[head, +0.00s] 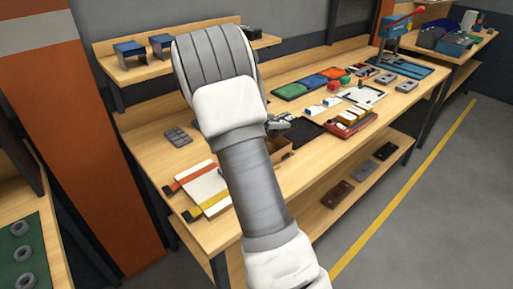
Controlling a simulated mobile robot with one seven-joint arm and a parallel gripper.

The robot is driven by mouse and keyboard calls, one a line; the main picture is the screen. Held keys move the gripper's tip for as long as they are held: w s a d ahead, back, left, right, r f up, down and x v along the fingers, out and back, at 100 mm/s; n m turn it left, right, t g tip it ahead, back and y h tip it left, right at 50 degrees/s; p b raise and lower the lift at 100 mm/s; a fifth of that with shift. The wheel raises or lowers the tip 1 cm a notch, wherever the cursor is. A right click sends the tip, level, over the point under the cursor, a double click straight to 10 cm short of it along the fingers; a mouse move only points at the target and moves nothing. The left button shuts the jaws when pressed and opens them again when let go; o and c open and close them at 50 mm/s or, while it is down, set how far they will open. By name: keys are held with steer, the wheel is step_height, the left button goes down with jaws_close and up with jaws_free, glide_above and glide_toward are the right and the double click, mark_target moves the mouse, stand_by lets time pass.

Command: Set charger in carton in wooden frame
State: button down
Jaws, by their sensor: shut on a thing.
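My arm fills the middle of the head view and hides much of the bench behind it. A small part of my gripper (281,123) seems to show just right of the arm, low over the bench and above a brown open carton (283,153). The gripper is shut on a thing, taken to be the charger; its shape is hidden. The carton shows only its right part, and its inside cannot be made out. I cannot make out the wooden frame around it.
A black tray (309,130) and a red-brown tray with yellow and white blocks (350,121) lie right of the carton. A white board with red and yellow straps (205,188) lies at the left front. A grey keypad-like block (178,137) lies behind it. Bare wood (310,170) shows at the front.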

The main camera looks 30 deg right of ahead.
steer(key=a+f, duration=0.2)
steer(key=w+a+f, duration=0.1)
steer(key=a+f, duration=0.1)
steer(key=f, duration=0.1)
steer(key=w+a+f, duration=0.1)
steer(key=f, duration=0.1)
steer(key=shift+w+a+f+b, duration=0.2)
steer(key=shift+a+f+b, duration=0.15)
steer(key=shift+a+b, duration=0.05)
